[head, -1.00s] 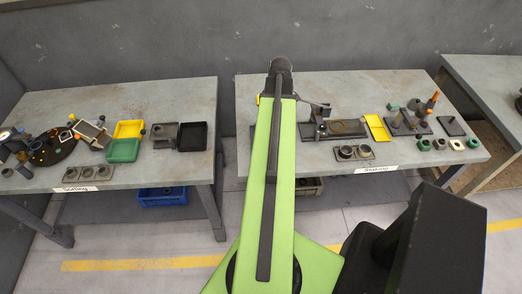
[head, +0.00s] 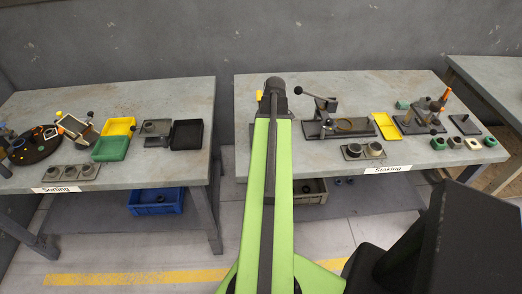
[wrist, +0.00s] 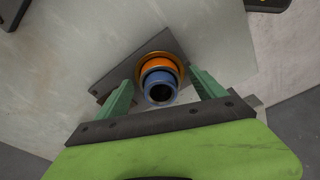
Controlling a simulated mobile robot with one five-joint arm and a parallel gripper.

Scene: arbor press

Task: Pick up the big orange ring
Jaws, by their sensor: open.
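In the wrist view a big orange ring (wrist: 160,64) sits in a stack on a dark plate (wrist: 117,64). A gold-brown rim shows around it. A smaller blue ring or cylinder (wrist: 160,88) with a dark hole is on its camera side and hides its middle. My gripper (wrist: 160,76) is open, one green finger on each side of the stack, with gaps visible on both sides. Whether the fingers are level with the orange ring I cannot tell. In the head view my arm hides the gripper and most of this spot.
The staking table (head: 290,165) holds a lever press (head: 322,112), a yellow tray (head: 386,125) and a peg board (head: 420,121) to the right of my arm. The sorting table (head: 120,180) stands left, across a gap. A wall is behind both.

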